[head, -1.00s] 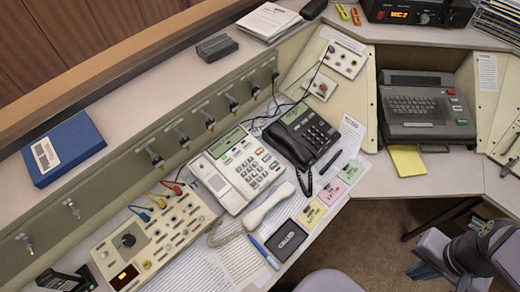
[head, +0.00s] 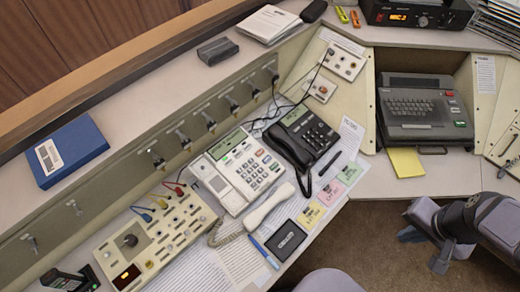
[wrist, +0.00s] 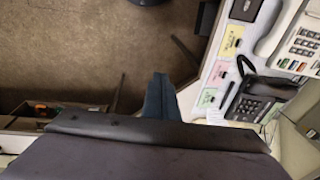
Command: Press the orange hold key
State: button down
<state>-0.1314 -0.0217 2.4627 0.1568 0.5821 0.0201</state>
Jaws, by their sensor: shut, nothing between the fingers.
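The white desk phone (head: 237,170) sits left of centre on the console, with its handset lying in front of it. Its keypad has small coloured keys among pale ones. I cannot single out the orange hold key for certain at this size. Part of the white phone shows at the top right of the wrist view (wrist: 305,42), with a few green and orange-looking keys. My gripper (head: 412,235) is at the lower right in the head view, over the floor, well apart from the phone. Its blue fingers (wrist: 158,97) are shut and empty in the wrist view.
A black phone (head: 303,136) stands right of the white one. Colored notes (head: 330,207) and a black pad (head: 286,238) lie in front. A cream switch panel (head: 150,240) with cables is at left. A grey keyboard machine (head: 425,110) stands at right. Open floor lies below my gripper.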

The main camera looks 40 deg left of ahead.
jog(key=w+a+r+m+t+y+p, duration=0.15)
jog(key=w+a, duration=0.25)
jog(key=a, duration=0.6)
jog(key=w+a+r+m+t+y+p, duration=0.1)
jog(key=w+a+r+t+p, duration=0.2)
jog(key=a, duration=0.8)
jog(key=w+a+m+y+p, duration=0.1)
jog(key=w+a+p, duration=0.3)
jog(key=a, duration=0.6)
jog(key=m+t+h+p, duration=0.2)
jog(key=m+t+p, duration=0.1)
jog(key=m+p, duration=0.2)
send_over(259, 156)
jog(key=d, duration=0.1)
notch_tip(259, 156, down, 5)
jog(key=shift+s+d+f+h, duration=0.1)
jog(key=shift+d+f+h, duration=0.15)
jog(key=shift+f, duration=0.1)
jog(key=shift+f, duration=0.15)
jog(key=f+b, duration=0.2)
jog(key=a+f+b, duration=0.1)
jog(key=f+b, duration=0.1)
jog(key=f, duration=0.1)
jog(key=f+b, duration=0.3)
jog(key=shift+a+f, duration=0.2)
jog(key=shift+f, duration=0.05)
jog(key=shift+f, duration=0.1)
jog(key=shift+f+b, duration=0.3)
jog(key=shift+b, duration=0.15)
